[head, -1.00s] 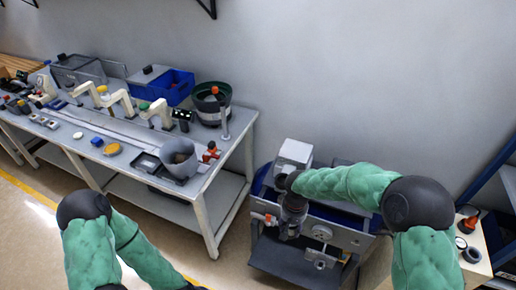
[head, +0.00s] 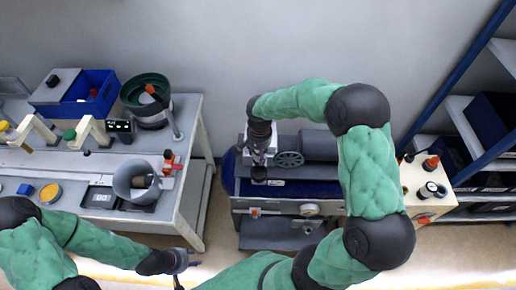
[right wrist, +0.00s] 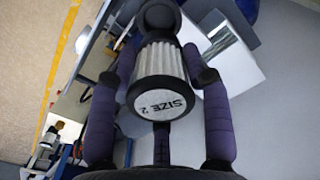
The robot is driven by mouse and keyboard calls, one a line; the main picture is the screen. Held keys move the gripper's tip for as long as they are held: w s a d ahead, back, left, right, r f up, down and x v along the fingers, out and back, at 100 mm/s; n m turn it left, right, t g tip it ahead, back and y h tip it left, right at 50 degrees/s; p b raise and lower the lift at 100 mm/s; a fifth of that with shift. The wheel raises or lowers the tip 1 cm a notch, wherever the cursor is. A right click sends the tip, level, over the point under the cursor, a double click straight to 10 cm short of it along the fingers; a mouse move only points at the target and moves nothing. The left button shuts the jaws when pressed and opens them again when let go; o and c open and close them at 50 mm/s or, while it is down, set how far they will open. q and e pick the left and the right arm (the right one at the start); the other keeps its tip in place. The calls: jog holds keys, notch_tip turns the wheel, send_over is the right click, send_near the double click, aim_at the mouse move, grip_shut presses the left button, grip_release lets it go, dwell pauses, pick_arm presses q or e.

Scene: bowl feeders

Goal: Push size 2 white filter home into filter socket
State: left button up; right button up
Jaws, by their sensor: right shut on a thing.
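The size 2 white filter (right wrist: 158,70) is a pleated white cone with a grey end face marked "SIZE 2", seen in the right wrist view. My right gripper (right wrist: 158,80) has its fingers on both sides of the filter and is shut on it. A round black part (right wrist: 160,18) lies at the filter's far end; I cannot tell whether this is the socket or how deep the filter sits. In the head view my right gripper (head: 258,170) points down over the left end of the machine, and the filter is not clear there. My left gripper (head: 179,264) is low, away from the machine.
The machine has a grey cylinder (head: 319,145), a handwheel (head: 289,159) and a gauge (head: 310,209). The workbench (head: 195,150) at left carries a grey hopper (head: 135,181) and a bowl feeder (head: 147,98). A cream control box (head: 425,185) and shelving stand at right.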

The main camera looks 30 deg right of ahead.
jog(key=shift+s+f, duration=0.15)
jog(key=shift+f, duration=0.05)
jog(key=shift+w+f+b, duration=0.2)
jog(key=shift+f+b, duration=0.45)
jog(key=shift+f, duration=0.2)
jog(key=shift+s+f+b, duration=0.1)
jog(key=shift+f+b, duration=0.35)
jog(key=shift+f, duration=0.25)
notch_tip(320, 180, down, 2)
jog(key=shift+f+b, duration=0.1)
jog(key=shift+b, duration=0.55)
jog(key=shift+f+b, duration=0.65)
jog(key=shift+f, duration=0.05)
jog(key=shift+f+b, duration=0.2)
jog(key=shift+b, duration=0.25)
jog(key=shift+f+b, duration=1.05)
jog(key=shift+f, duration=0.2)
dwell(0.6)
jog(key=o, duration=1.4)
jog(key=shift+c, duration=0.2)
